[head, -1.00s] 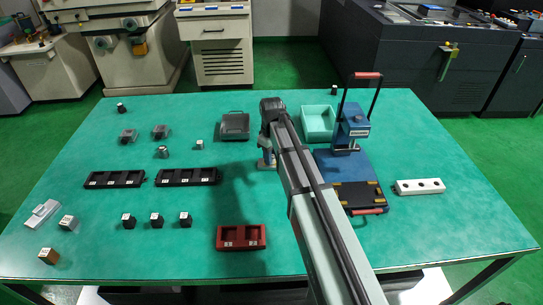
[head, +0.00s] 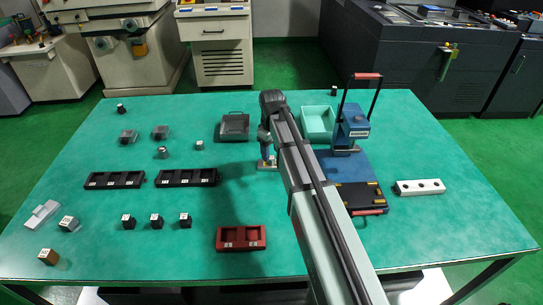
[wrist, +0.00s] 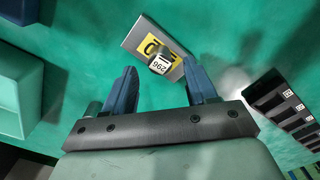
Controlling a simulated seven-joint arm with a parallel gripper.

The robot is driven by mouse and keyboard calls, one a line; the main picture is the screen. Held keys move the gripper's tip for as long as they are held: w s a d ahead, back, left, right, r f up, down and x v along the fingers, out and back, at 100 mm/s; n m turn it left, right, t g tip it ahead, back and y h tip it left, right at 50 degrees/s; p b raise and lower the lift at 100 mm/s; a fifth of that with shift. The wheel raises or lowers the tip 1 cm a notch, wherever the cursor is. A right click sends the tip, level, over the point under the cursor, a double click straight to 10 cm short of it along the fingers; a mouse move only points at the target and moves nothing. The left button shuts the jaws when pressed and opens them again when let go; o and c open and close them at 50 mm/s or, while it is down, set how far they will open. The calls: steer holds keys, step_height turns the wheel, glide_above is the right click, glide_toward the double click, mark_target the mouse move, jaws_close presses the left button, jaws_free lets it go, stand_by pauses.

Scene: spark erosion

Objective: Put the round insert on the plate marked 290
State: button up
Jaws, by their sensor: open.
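My gripper (wrist: 157,90) is open, its two blue fingers spread apart with nothing between them. Beyond the fingertips in the wrist view, a small round insert (wrist: 160,66) with a white number label stands on a grey plate (wrist: 140,35). The plate has a yellow label with dark figures, partly covered by the insert, so I cannot read its full number. The insert's label is tilted in the view and looks like 296 or 962. In the head view, the plate (head: 262,165) shows at the arm's end, mostly hidden by my gripper.
Two dark racks (head: 188,178) lie left of the arm. A red tray (head: 241,247) is at the front and a pale green bin (head: 317,121) behind right. A blue press (head: 352,128) stands right of the arm. Several small blocks stand left; bare table lies between them.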

mark_target(271, 158)
step_height(271, 158, up, 9)
stand_by(0.4)
